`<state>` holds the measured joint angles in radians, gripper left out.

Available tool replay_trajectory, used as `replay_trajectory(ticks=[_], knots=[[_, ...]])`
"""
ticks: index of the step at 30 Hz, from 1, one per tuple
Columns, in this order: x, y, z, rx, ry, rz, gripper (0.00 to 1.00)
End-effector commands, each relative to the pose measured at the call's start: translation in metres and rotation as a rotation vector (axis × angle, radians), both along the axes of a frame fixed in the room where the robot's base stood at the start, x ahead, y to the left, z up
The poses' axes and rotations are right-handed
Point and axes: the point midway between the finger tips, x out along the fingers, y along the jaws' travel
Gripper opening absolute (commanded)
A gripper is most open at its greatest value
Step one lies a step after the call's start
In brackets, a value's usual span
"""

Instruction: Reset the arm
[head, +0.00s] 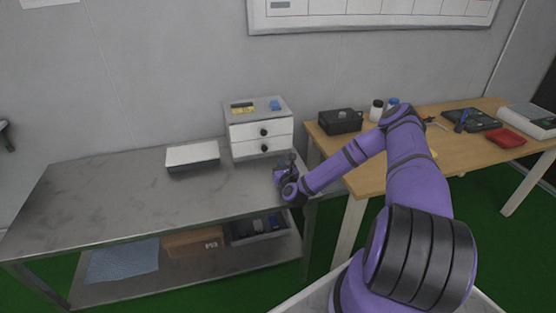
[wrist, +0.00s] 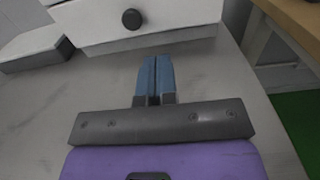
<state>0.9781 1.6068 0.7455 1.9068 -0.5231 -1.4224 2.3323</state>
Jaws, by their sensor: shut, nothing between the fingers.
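My purple arm reaches from the lower right of the head view to the right end of the grey metal table (head: 95,200). My gripper (head: 289,160) is small there, close in front of the right side of the white drawer unit (head: 262,143). In the wrist view my gripper (wrist: 156,62) has its two blue fingers together, with nothing between them.
A flat white-topped box (head: 192,156) lies left of the drawers. A wooden table (head: 450,148) at right holds a black box (head: 341,122), bottles, tools and a red pouch (head: 506,138). A lower shelf holds a cardboard box (head: 194,242) and a grey bin (head: 258,230). The left tabletop is clear.

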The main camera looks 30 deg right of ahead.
Motion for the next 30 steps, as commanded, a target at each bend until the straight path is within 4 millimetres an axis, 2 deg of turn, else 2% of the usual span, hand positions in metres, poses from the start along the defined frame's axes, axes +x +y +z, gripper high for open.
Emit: replay_trajectory(ticks=[3,7,17,20,30], knots=[[-0.014,0.004,0.0,0.0,0.001,0.002,0.0],[-0.021,0.005,0.0,-0.001,0.0,0.0,0.0],[-0.018,0.01,0.007,-0.048,0.024,0.037,0.0],[-0.011,0.016,0.02,-0.139,0.067,0.102,0.0],[0.009,0.048,0.077,-0.61,0.274,0.403,0.0]])
